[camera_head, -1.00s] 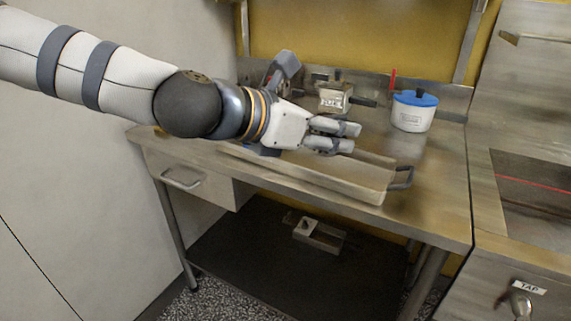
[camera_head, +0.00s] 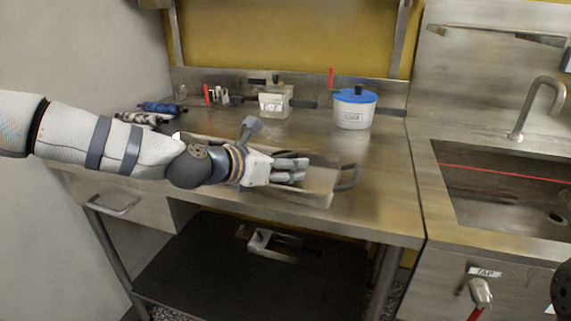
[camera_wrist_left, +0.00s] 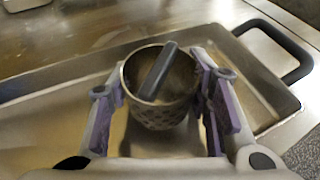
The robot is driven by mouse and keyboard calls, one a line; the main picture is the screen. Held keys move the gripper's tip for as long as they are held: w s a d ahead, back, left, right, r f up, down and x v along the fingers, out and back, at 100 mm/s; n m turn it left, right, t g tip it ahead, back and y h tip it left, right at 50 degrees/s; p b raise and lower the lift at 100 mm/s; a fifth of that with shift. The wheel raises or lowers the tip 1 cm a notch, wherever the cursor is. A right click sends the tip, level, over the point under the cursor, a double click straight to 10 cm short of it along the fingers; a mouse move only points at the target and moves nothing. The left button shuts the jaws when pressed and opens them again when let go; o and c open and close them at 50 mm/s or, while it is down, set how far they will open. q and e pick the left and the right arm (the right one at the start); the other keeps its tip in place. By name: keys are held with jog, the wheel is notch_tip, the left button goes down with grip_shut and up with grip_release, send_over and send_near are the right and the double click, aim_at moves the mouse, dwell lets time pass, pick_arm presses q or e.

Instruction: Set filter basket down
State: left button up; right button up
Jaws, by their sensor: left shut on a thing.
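The filter basket (camera_wrist_left: 160,112) is a small round metal cup with a perforated wall and a dark bar across its top. It sits upright between the fingers of my left gripper (camera_wrist_left: 162,105), which is shut on it. In the head view my left gripper (camera_head: 290,170) is over the long shallow metal tray on the bench, and I cannot make out the basket there. The tray (camera_head: 318,198) has a dark handle at its right end, also seen in the wrist view (camera_wrist_left: 285,50). I cannot tell whether the basket touches the tray floor.
A white pot with a blue lid (camera_head: 353,108) and a small metal box (camera_head: 275,102) stand behind the tray. Blue and dark items (camera_head: 158,108) lie at the back left. A sink (camera_head: 505,190) is at the right. Bench right of the tray (camera_head: 390,190) is clear.

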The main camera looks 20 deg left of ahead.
pick_arm(q)
jog(key=shift+r, duration=0.1)
jog(key=shift+f, duration=0.2)
jog(key=o, duration=0.7)
jog(key=shift+f, duration=0.1)
jog(key=o, duration=0.5)
jog(key=shift+c, duration=0.2)
